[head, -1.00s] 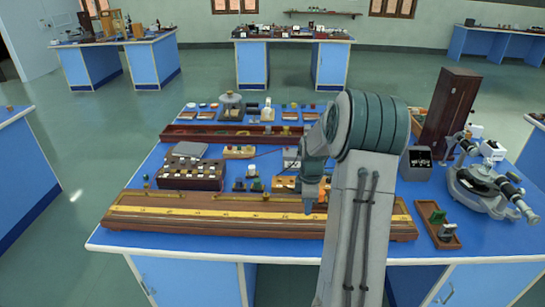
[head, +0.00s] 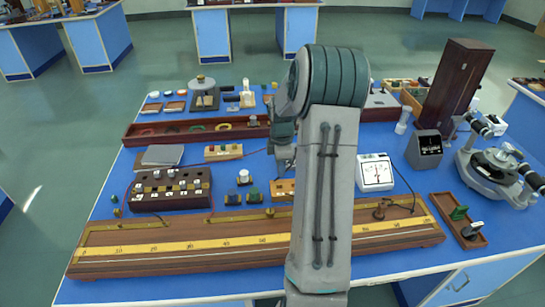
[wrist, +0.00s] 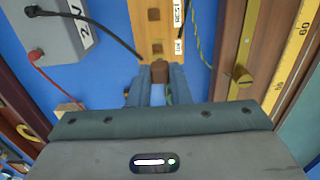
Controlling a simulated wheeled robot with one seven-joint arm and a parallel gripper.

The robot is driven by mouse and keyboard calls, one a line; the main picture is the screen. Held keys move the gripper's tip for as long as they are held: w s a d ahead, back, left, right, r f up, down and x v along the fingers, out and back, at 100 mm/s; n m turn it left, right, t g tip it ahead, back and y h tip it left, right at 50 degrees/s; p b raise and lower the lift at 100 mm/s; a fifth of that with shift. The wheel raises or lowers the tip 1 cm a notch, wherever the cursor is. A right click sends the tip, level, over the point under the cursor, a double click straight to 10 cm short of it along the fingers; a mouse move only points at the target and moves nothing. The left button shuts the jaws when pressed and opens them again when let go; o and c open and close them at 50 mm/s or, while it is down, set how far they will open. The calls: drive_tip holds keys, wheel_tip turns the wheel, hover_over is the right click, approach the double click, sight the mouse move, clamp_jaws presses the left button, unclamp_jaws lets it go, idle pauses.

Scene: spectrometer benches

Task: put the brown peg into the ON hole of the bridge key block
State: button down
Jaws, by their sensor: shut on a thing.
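The bridge key block (wrist: 146,36) is a yellow wooden bar with dark square holes and small white labels on its right side in the wrist view. In the head view the block (head: 283,187) is partly hidden behind my arm. My gripper (wrist: 158,82) is shut on the brown peg (wrist: 159,71), whose top shows between the fingertips at the block's near end. The peg's lower part is hidden, so I cannot tell whether it is above a hole or in one.
A long wooden metre bridge (head: 180,243) lies along the bench front. A grey box with cables (wrist: 50,25) stands left of the block in the wrist view. A white-faced meter (head: 375,172) stands right of my arm, and a dark resistance box (head: 170,190) stands to the left.

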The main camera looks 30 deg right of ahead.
drive_tip(key=shift+w+a+f, duration=0.1)
drive_tip(key=shift+w+a, duration=0.05)
drive_tip(key=shift+w, duration=0.2)
drive_tip(key=shift+f, duration=0.1)
drive_tip(key=shift+f+b, duration=2.35)
drive_tip(key=shift+f, duration=0.75)
drive_tip(key=c, duration=1.3)
unclamp_jaws()
drive_tip(key=shift+o, duration=0.2)
wheel_tip(320, 180, up, 14)
drive_tip(key=shift+f, duration=0.1)
